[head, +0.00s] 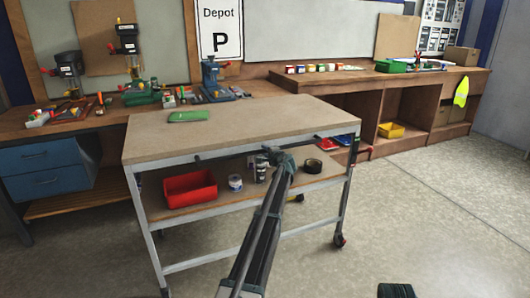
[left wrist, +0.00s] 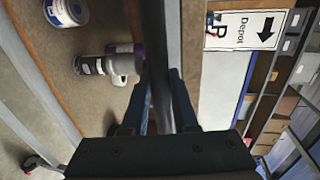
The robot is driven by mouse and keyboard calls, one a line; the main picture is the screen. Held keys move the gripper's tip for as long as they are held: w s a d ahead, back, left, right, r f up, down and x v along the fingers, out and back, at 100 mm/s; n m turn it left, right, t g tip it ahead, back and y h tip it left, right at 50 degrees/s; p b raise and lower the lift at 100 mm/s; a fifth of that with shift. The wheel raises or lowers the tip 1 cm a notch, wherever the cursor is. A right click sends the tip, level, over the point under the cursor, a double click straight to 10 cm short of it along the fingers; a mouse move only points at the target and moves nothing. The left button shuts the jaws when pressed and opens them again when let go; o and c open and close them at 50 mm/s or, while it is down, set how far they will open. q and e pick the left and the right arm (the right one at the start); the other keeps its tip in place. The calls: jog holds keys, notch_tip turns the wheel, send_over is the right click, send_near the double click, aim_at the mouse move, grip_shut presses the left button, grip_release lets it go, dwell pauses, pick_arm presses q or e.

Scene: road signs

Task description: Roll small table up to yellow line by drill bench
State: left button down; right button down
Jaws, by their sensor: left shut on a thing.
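The small table (head: 235,128) has a brown top, a grey metal frame, a lower shelf and small wheels (head: 339,240). It stands in front of the drill bench (head: 110,121), which carries drill presses (head: 129,50). My left gripper (head: 275,156) is shut on the dark handle bar (head: 225,152) along the table's near side, below the top. In the left wrist view the bar (left wrist: 155,45) runs between the fingers (left wrist: 162,95). The yellow line does not show; the table may hide it. My right gripper is not in view.
The lower shelf holds a red bin (head: 190,188), a can (head: 235,183) and a tape roll (head: 312,165). A green item (head: 188,116) lies on top. A long workbench (head: 410,85) stands at back right. Floor (head: 440,200) is clear to the right, except a dark bristly object (head: 396,290).

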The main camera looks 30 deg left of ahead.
pick_arm(q)
jog(key=shift+w+a, duration=0.15)
jog(key=shift+a, duration=0.05)
dwell(0.3)
jog(key=c, duration=0.7)
grip_release()
jog(key=shift+d, duration=0.1)
jog(key=p+v, duration=0.2)
jog(key=v, duration=1.1)
jog(key=shift+s+d+r+p, duration=0.1)
jog(key=shift+s+d+p, duration=0.15)
jog(key=shift+p, duration=0.1)
